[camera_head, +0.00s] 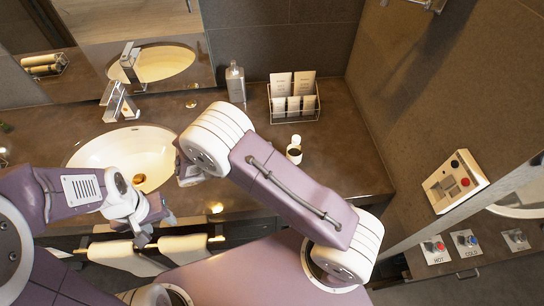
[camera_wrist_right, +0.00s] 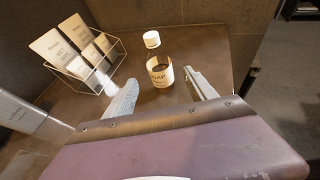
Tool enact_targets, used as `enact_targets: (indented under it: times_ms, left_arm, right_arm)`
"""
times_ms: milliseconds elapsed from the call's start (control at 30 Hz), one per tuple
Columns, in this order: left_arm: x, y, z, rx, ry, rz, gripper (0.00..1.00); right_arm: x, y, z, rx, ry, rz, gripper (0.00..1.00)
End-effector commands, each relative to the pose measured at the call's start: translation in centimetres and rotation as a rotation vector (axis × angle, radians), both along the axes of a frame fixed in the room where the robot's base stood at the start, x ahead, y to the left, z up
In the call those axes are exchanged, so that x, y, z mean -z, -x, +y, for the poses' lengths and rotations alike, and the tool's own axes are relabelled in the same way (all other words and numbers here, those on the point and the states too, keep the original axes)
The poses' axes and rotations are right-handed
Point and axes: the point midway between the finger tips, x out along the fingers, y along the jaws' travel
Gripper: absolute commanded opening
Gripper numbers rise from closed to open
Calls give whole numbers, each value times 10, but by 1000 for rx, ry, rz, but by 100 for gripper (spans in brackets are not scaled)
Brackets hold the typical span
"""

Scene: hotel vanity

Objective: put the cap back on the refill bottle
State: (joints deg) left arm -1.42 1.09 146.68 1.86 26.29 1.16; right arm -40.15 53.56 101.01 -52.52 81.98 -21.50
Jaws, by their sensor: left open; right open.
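The refill bottle (camera_head: 294,154) stands upright on the counter right of my right arm. The right wrist view shows the bottle (camera_wrist_right: 160,73) with a pale SOAP label. The white cap (camera_head: 296,139) is just behind the bottle and also shows in the right wrist view (camera_wrist_right: 152,39); it looks apart from the bottle. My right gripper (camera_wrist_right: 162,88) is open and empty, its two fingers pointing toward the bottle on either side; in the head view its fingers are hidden. My left gripper (camera_head: 156,229) is open and empty near the counter's front edge, below the basin.
A wire rack with cards (camera_head: 293,104) stands behind the bottle, and a grey dispenser (camera_head: 235,83) stands left of it. The white basin (camera_head: 110,150) and faucet (camera_head: 118,102) are at left. Counter right of the bottle is clear.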

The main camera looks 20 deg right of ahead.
Motion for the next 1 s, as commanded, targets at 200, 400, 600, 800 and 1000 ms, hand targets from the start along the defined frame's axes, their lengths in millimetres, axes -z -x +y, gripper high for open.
enact_targets:
  times_ms: [200,400,600,800,1000]
  left_arm:
    - [0,0,0,0,0,0,48]
    - [0,0,0,0,0,0,48]
    - [0,0,0,0,0,0,48]
    - [0,0,0,0,0,0,48]
    - [0,0,0,0,0,0,48]
  right_arm:
    - [6,51,-32,363,-332,-102,65]
    - [7,105,-25,971,-792,-454,65]
    - [-7,107,-18,1380,-1035,-820,65]
    - [-12,104,-20,1488,-1092,-940,65]
    - [-12,103,-19,1486,-1090,-937,65]
